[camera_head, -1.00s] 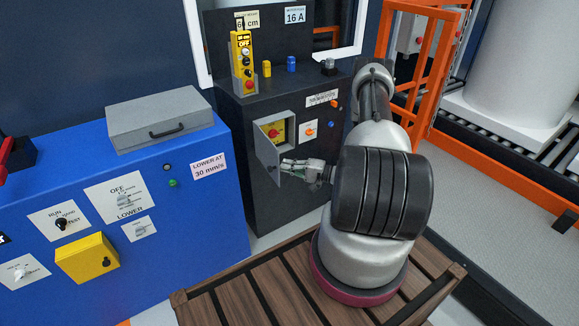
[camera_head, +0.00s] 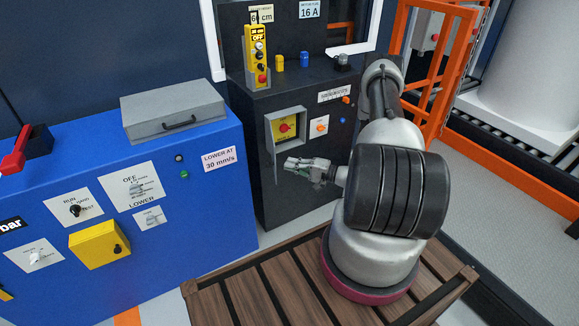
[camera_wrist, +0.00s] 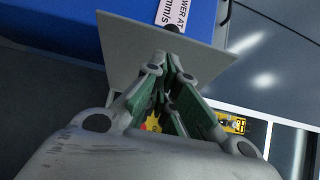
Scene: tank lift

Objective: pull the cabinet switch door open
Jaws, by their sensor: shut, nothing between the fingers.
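The grey switch door (camera_head: 273,158) on the dark cabinet (camera_head: 250,100) stands swung out, hinged at the left of its box, and shows nearly edge-on in the head view. The box is uncovered, with a red knob on a yellow plate (camera_head: 286,127) inside. My gripper (camera_head: 290,162) is shut and empty, just right of the door, on its inner side. In the wrist view the door is a pale grey panel (camera_wrist: 130,50) right beyond my fingertips (camera_wrist: 172,65). Whether the fingers touch it, I cannot tell.
A blue console (camera_head: 90,190) with a yellow box (camera_head: 98,244) and a grey case (camera_head: 173,110) stands to the left. A wooden slatted platform (camera_head: 270,290) lies below my arm. An orange frame (camera_head: 432,70) stands at the right.

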